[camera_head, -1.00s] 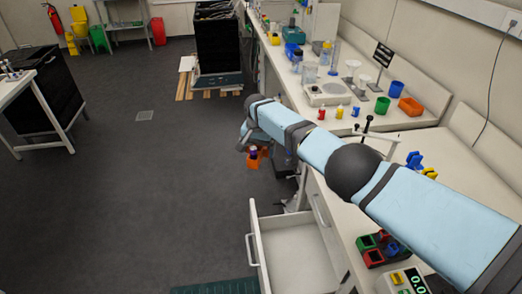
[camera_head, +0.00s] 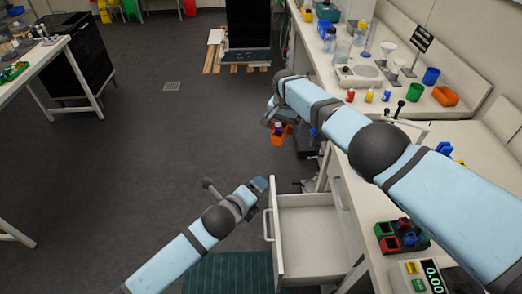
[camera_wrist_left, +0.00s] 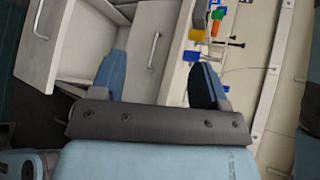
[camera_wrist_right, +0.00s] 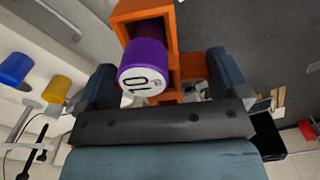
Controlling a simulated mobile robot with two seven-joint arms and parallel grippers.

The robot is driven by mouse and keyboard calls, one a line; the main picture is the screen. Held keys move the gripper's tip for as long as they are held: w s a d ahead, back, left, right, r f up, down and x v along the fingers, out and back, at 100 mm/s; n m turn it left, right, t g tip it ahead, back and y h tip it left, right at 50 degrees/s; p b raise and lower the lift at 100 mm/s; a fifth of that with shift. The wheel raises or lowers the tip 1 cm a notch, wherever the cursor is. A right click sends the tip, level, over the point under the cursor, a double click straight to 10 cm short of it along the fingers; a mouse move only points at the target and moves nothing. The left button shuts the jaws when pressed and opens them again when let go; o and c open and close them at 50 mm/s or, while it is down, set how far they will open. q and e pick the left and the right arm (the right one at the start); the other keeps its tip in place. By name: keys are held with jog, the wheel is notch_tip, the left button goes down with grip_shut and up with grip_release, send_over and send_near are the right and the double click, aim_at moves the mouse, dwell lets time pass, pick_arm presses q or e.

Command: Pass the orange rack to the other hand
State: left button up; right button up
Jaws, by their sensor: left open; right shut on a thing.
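The orange rack (camera_head: 283,137) hangs in my right gripper (camera_head: 275,124), above the floor beyond the open drawer. In the right wrist view the orange rack (camera_wrist_right: 183,35) sits between the two fingers, and a purple-capped vial marked 10 (camera_wrist_right: 146,68) is in it. My right gripper is shut on the rack. My left gripper (camera_wrist_left: 158,85) is open with nothing between its fingers. In the head view the left arm comes in from the lower left, and its end is beside the open drawer, apart from the rack.
An open, empty drawer (camera_head: 308,240) juts out from the bench (camera_head: 432,115) on the right. The bench holds bottles, cups, an orange bin (camera_head: 445,96) and colored blocks (camera_head: 401,236). Another table (camera_head: 38,52) stands at the left. The floor between is clear.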

aim_at(276, 136)
pick_arm(q)
jog(key=w+d+r+m+t, duration=0.1)
jog(key=w+d+r+m, duration=0.1)
jog(key=w+r+m, duration=0.8)
jog(key=w+d+f, duration=0.1)
jog(key=w+f, duration=0.1)
jog(key=w, duration=0.1)
jog(key=w+d+f+m, duration=0.1)
jog(key=w+f, duration=0.2)
jog(key=w+d+f+m, duration=0.1)
jog(key=w+d+f, duration=0.1)
jog(key=w, duration=0.1)
jog(key=shift+f+y, duration=0.3)
jog(key=shift+y, duration=0.1)
jog(key=shift+c, duration=0.2)
jog(key=c, duration=1)
pick_arm(e)
jog(key=o, duration=0.6)
jog(key=shift+r, duration=0.1)
